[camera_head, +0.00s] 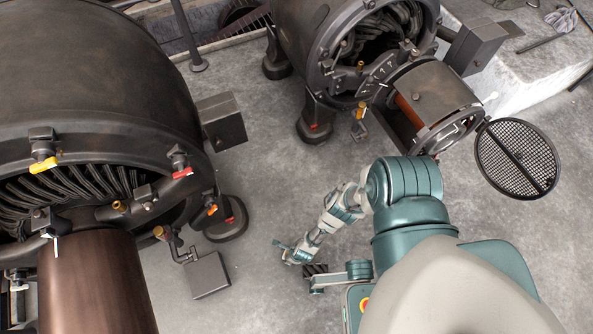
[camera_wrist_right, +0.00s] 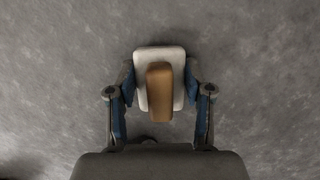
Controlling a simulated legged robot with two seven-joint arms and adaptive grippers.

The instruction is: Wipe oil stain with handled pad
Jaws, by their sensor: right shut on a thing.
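The handled pad (camera_wrist_right: 141,72) is in the right wrist view, a pale rounded block with a brown wooden handle (camera_wrist_right: 159,92) on its near side. My right gripper (camera_wrist_right: 160,85) has its two fingers against the left and right sides of the pad and is shut on it. Grey concrete floor lies behind the pad; I cannot tell the gap between them. In the head view my right gripper (camera_head: 291,251) is small, low over the floor at the lower middle, and the pad is not clear there. I see no distinct oil stain. My left gripper is not in view.
A large dark dynamo (camera_head: 95,65) fills the left, with a brown cylinder (camera_head: 95,285) in front and a grey box (camera_head: 209,275) on the floor. Another dynamo (camera_head: 320,60) stands at the back. A round mesh cover (camera_head: 517,159) is at right. The middle floor is open.

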